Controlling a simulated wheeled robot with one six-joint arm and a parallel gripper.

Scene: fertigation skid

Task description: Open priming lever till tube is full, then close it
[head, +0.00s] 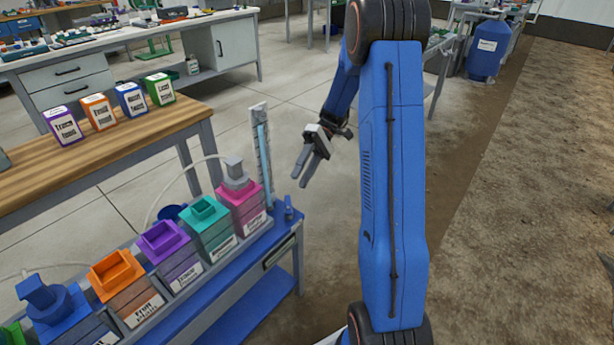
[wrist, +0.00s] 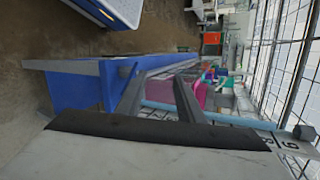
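The clear tube (head: 263,150) stands upright against a pale graduated board at the far right end of the blue skid. Pale blue liquid shows along most of its length, up to near the top. In the wrist view the tube (wrist: 225,117) lies sideways behind my fingers. A small blue lever-like part (head: 289,208), likely the priming lever, stands on the skid corner right of the tube's foot. Its exact position is hard to tell. My gripper (head: 304,172) is open and empty, above and slightly right of that part, apart from it. In the wrist view my gripper (wrist: 157,90) shows two spread fingers.
Pink (head: 240,203), teal (head: 209,222), purple (head: 168,250) and orange (head: 120,280) tanks line the skid. A thin hose (head: 185,173) arches behind them. A wooden bench (head: 90,158) with several labelled boxes stands behind. Floor right of the skid is clear.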

